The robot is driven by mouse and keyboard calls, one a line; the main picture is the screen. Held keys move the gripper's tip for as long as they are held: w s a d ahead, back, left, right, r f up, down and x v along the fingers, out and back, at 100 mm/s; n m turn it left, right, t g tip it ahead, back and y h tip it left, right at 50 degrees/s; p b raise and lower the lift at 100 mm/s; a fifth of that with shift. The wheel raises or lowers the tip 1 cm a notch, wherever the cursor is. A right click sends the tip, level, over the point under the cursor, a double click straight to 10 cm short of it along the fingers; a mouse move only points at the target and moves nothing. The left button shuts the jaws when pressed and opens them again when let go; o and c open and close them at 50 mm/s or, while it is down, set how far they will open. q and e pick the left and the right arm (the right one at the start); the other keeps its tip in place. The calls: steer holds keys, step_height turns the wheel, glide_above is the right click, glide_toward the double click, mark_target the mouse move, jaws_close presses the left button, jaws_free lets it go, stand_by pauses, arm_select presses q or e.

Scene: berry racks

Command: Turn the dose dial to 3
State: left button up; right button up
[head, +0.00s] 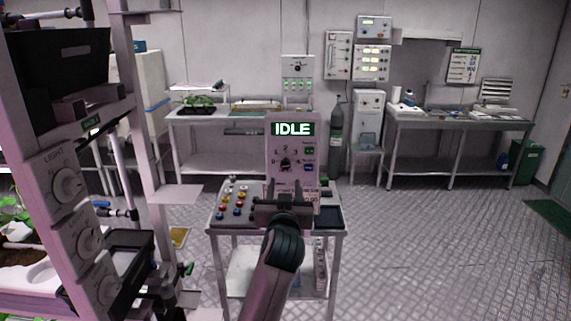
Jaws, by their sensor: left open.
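The dose dial (286,163) is a small dark knob on an upright pale panel (272,147), with small numbers around it. The panel stands at the back of a small trolley, and its green display (292,129) reads IDLE. The dial is too small to tell which number it points at. My left gripper (286,190) is open and empty, in front of the panel. In the picture it is just below the dial and covers the panel's lower part. I cannot tell how far it is from the dial. My right gripper is not in view.
The trolley top (217,223) carries several coloured knobs on the left and a dark tray (328,217) on the right. A rack with a LIGHT dial (67,184) stands close on the left. Benches line the back wall. The floor on the right (440,250) is clear.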

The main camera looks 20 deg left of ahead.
mark_target(285, 166)
arm_select(q)
steer(key=p+x, duration=0.3)
steer(key=x, duration=0.8)
steer(key=shift+w+a+p, duration=0.15)
steer(key=shift+w+p, duration=0.05)
steer(key=shift+p, duration=0.1)
steer(key=shift+w+a, duration=0.2)
steer(key=shift+w, duration=0.5)
steer(key=c, duration=1.1)
